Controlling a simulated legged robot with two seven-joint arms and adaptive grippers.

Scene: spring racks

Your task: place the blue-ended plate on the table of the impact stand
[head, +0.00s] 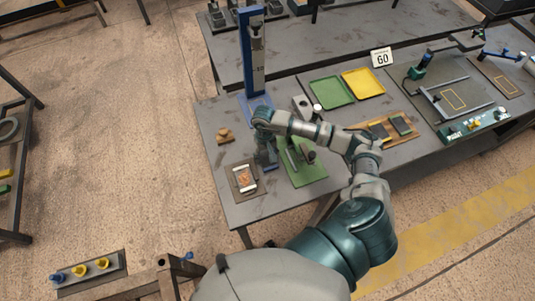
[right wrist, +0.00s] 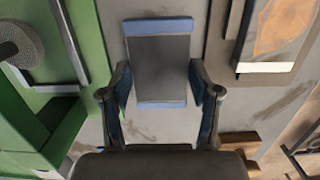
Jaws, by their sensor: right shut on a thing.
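The blue-ended plate (right wrist: 160,65) is dark grey with a blue band at each end. In the right wrist view it lies between the two fingers of my right gripper (right wrist: 160,88), which is shut on it by its long sides. In the head view my right gripper (head: 267,160) is over the near left part of the grey bench; the plate is too small and covered there to make out. The impact stand (head: 257,55), a tall blue column on a blue base (head: 257,106), stands behind the gripper. I cannot tell the plate's height above the bench.
A green fixture (head: 310,172) is just right of the gripper, and a board with a framed card (head: 243,178) is to its left. Wooden pieces (head: 224,135) lie farther left. Green (head: 331,93) and yellow (head: 363,83) trays are at the back right.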

